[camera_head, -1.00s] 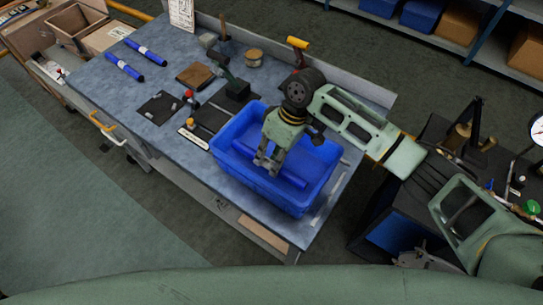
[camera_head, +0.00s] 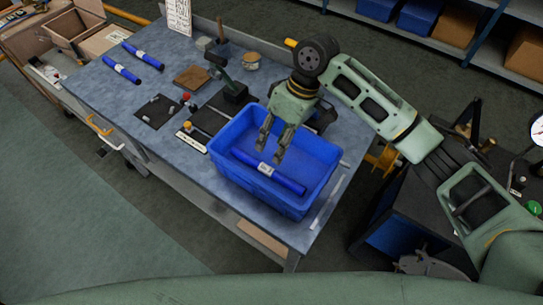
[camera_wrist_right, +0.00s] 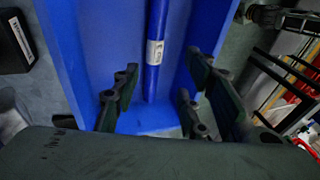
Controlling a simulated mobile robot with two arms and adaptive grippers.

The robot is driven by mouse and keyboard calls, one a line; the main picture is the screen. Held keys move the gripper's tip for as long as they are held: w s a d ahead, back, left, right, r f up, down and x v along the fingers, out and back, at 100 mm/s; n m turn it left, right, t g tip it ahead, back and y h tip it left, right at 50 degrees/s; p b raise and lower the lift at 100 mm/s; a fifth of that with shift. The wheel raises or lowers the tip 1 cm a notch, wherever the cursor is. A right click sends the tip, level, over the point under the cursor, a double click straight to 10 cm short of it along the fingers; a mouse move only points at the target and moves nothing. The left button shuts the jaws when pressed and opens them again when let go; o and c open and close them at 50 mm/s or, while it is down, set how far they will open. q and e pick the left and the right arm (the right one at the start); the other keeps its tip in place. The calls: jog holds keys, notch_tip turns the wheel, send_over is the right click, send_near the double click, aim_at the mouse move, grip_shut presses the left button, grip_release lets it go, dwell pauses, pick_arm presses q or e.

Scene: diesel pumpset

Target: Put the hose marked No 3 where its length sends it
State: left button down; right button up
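A blue hose with a white label (camera_head: 268,170) lies along the bottom of the blue crate (camera_head: 228,182). It also shows in the right wrist view (camera_wrist_right: 157,55); the mark on its label is too small to read. My right gripper (camera_head: 272,149) is over the crate, fingers pointing down and spread apart. In the wrist view the hose lies beyond and between the open fingers (camera_wrist_right: 155,107), with nothing held. Two more blue hoses with white labels, one nearer (camera_head: 122,70) and one farther (camera_head: 143,56), lie on the bench at the far left. My left gripper is out of view.
The bench (camera_head: 100,85) holds a black mat (camera_head: 157,112), a wooden block (camera_head: 193,77), a dark green stand (camera_head: 235,93) and a white label plate (camera_head: 191,142). A paper chart (camera_head: 179,15) stands at the back. A dark cart (camera_head: 400,215) is at the right.

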jog(key=v, duration=0.5)
jog(key=shift+r+b, duration=0.25)
jog(key=shift+b, duration=0.05)
jog(key=shift+f, duration=0.1)
